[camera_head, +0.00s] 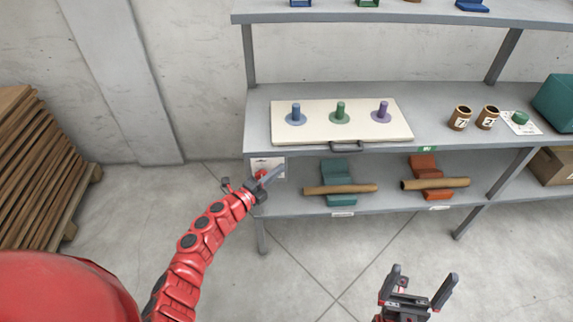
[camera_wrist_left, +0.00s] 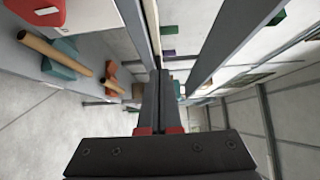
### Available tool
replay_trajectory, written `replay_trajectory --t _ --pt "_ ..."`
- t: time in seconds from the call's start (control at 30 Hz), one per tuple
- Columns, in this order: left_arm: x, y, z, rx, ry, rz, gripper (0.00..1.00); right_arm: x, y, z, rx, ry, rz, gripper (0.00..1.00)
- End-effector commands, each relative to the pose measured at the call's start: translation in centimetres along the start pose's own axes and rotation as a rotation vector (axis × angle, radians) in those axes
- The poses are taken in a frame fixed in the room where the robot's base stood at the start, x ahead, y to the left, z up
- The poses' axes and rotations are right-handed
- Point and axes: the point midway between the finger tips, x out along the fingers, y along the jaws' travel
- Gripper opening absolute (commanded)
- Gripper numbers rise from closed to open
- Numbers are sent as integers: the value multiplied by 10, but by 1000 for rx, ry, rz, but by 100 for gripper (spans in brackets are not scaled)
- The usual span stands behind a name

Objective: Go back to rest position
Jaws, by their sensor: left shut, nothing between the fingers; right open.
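My left gripper (camera_head: 271,175) is at the left end of the shelf unit, in front of the gap between the middle and lower shelves. Its fingers are shut with nothing between them, and they also show in the left wrist view (camera_wrist_left: 160,95). A small white card with a red part (camera_head: 262,168) is partly hidden behind it. My right gripper (camera_head: 420,285) is open and empty, low in front of the shelf, over the floor.
The middle shelf (camera_head: 432,128) holds a cream board (camera_head: 310,128) with three coloured pegs, two brown cups (camera_head: 460,118) and a teal box (camera_head: 556,100). Brown rods (camera_head: 340,189) rest on teal and orange holders below. Stacked wood (camera_head: 35,165) stands left. The floor between is clear.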

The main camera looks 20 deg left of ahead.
Motion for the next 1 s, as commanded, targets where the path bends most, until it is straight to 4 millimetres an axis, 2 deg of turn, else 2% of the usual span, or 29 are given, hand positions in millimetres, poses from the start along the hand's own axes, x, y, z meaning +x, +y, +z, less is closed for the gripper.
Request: replay_trajectory --t 0.2,0.73,0.77,0.87,0.93,1.0 --pt "-11 0 0 -2 0 0 0 -2 0 0 0 0 0 100" --pt "-12 0 -4 -12 10 -5 0 -2 0 0 0 0 0 100" --pt "-12 0 -9 -27 21 -11 0 -2 0 0 0 0 0 100" --pt "-17 0 -44 -132 101 -61 0 -2 0 0 0 0 0 100" --pt "-28 -7 -85 -271 200 -138 0 -2 0 0 0 0 0 100" --pt "-49 -30 -129 -445 324 -263 0 -2 0 0 0 0 0 100"
